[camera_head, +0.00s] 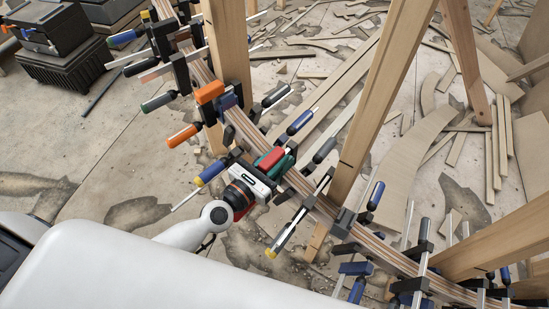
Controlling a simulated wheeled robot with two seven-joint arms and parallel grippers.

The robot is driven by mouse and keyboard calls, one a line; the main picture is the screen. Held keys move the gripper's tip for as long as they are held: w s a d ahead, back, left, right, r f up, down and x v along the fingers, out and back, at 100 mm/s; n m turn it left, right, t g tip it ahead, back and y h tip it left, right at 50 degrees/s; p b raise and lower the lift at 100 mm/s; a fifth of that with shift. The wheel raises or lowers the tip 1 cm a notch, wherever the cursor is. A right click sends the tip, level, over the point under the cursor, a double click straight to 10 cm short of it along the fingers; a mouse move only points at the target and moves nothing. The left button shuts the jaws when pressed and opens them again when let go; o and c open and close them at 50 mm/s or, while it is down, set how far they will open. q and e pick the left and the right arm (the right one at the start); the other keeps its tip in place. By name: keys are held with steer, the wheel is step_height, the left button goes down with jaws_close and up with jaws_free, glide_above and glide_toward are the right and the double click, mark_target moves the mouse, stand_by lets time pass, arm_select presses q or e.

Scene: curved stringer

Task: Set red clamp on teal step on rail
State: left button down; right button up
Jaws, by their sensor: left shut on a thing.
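The curved laminated rail (246,131) runs from the upper left to the lower right, lined with clamps. The red clamp (271,157) shows as a red block at the middle of the rail. Teal parts, which look like the teal step (284,165), show right beside it. My left gripper (260,178) comes in from the lower left and is shut on the red clamp at the rail. Its white body hides part of the clamp and its jaws. Whether the red clamp touches the teal step, I cannot tell. My right gripper is not in view.
An orange clamp (209,92) and blue-handled clamps (212,170) crowd the rail on both sides. Wooden posts (372,105) rise close behind it. Planks and offcuts (412,160) litter the concrete floor. Black cases (60,55) stand at the upper left.

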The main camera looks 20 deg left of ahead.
arm_select(q)
steer(key=shift+r, duration=0.15)
steer(key=c, duration=1.1)
jaws_free()
steer(key=shift+f, duration=0.2)
steer(key=shift+s+a+f, duration=0.1)
steer(key=shift+s+a, duration=0.1)
steer(key=shift+s, duration=0.3)
steer(key=b+v, duration=0.4)
steer(key=v, duration=0.6)
steer(key=shift+s, duration=0.2)
steer(key=shift+s+a+r, duration=0.15)
steer(key=shift+s+r, duration=0.1)
